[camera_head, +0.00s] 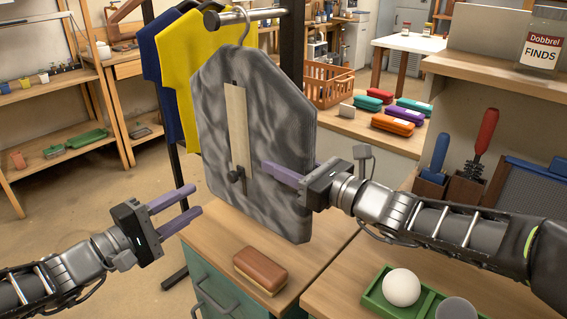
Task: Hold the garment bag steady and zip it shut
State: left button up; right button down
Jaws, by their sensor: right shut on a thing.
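A grey garment bag (275,110) hangs from a hook on a metal rail. A long pale strip (237,125) shows down its front opening, with a dark zip pull (236,175) at the strip's lower end. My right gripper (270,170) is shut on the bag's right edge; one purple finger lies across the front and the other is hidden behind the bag. My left gripper (198,200) is open and empty, left of the bag's lower part, with its fingers pointing towards the bag and apart from it.
Yellow (195,50) and blue (155,60) garments hang behind the bag. A brown brush (261,270) lies on the wooden counter below. A green tray (378,296) with a white ball (401,287) stands at lower right. Coloured cases (393,125) and an orange basket (328,84) sit behind.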

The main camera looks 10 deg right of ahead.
pick_arm(q)
jog(key=shift+c, duration=0.7)
jog(key=w+a+f+n, duration=0.1)
jog(key=f, duration=0.2)
jog(key=w+a+f+n, duration=0.1)
jog(key=f+n, duration=0.1)
jog(key=f, duration=0.1)
jog(key=w+a+f+n, duration=0.1)
jog(key=a+f, duration=0.1)
jog(key=f, duration=0.1)
jog(key=shift+w, duration=0.15)
grip_shut()
jog(key=shift+a+r+n+t+h, duration=0.1)
jog(key=shift+r+n+t+h, duration=0.2)
jog(key=shift+r+n+h, duration=1)
jog(key=shift+f+y, duration=0.15)
jog(key=shift+y, duration=0.25)
